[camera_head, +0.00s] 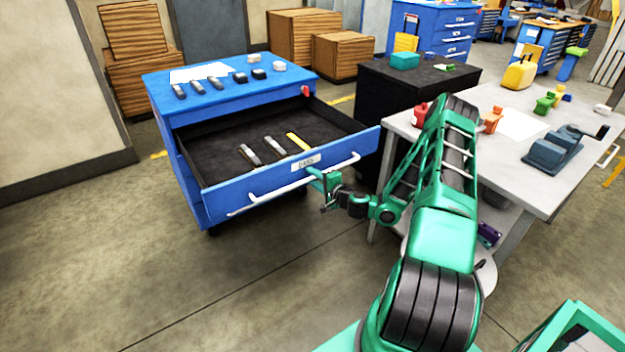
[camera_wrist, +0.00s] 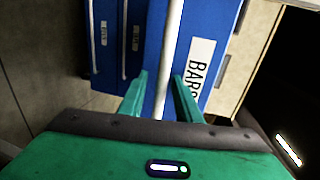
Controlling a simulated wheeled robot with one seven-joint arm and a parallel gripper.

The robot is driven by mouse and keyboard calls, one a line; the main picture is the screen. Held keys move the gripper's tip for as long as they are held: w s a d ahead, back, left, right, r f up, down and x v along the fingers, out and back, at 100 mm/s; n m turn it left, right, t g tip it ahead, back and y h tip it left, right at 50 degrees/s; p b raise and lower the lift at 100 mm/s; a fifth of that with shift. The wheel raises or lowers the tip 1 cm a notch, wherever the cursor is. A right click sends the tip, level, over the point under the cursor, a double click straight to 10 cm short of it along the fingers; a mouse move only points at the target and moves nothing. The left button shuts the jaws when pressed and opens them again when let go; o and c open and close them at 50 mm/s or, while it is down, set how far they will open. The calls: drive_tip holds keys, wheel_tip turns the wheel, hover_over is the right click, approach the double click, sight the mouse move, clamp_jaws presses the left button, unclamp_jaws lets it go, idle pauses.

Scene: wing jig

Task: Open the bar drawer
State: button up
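The blue bar drawer (camera_head: 285,185), with a white "BARS" label (camera_head: 306,163), stands pulled well out of the blue cabinet (camera_head: 160,92). Its dark inside shows two grey-and-black bars and a yellow bar (camera_head: 299,142). A long white handle (camera_head: 258,196) runs along its front. My green gripper (camera_head: 318,182) is at the handle, right of the middle. In the wrist view the handle (camera_wrist: 173,35) passes between the two fingers of my gripper (camera_wrist: 160,88), with a gap showing at the left finger. The fingers are apart, around the handle. The label (camera_wrist: 198,68) is beside the right finger.
Several small bars and blocks lie on the cabinet top (camera_head: 215,92). A grey table (camera_head: 560,190) with a vise and coloured parts stands at right, close to my arm. A black cabinet (camera_head: 385,85) stands behind it. The floor (camera_head: 230,290) in front of the drawer is clear.

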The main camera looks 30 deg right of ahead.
drive_tip(key=v, duration=1)
drive_tip(key=shift+s, duration=0.35)
drive_tip(key=shift+d, duration=0.1)
drive_tip(key=s+a+r+n+g+y, duration=0.3)
drive_tip(key=a+n+g, duration=0.1)
drive_tip(key=a+n, duration=0.25)
drive_tip(key=s+a+r+n+g+y, duration=0.3)
drive_tip(key=s+a+n+g, duration=0.15)
drive_tip(key=a+n, duration=0.2)
drive_tip(key=s+d+r+g+h, duration=0.1)
drive_tip(key=s+r+g+h, duration=0.1)
drive_tip(key=s+r, duration=0.4)
drive_tip(key=s+d+r+m+g+h, duration=0.1)
drive_tip(key=s+r+g+h, duration=0.1)
drive_tip(key=s+r, duration=0.5)
drive_tip(key=s+d+r+g+h, duration=0.1)
drive_tip(key=s+r, duration=0.6)
drive_tip(key=s, duration=0.8)
drive_tip(key=shift+s+m+g+h, duration=0.4)
drive_tip(key=shift+g+h, duration=0.3)
drive_tip(key=shift+g, duration=0.35)
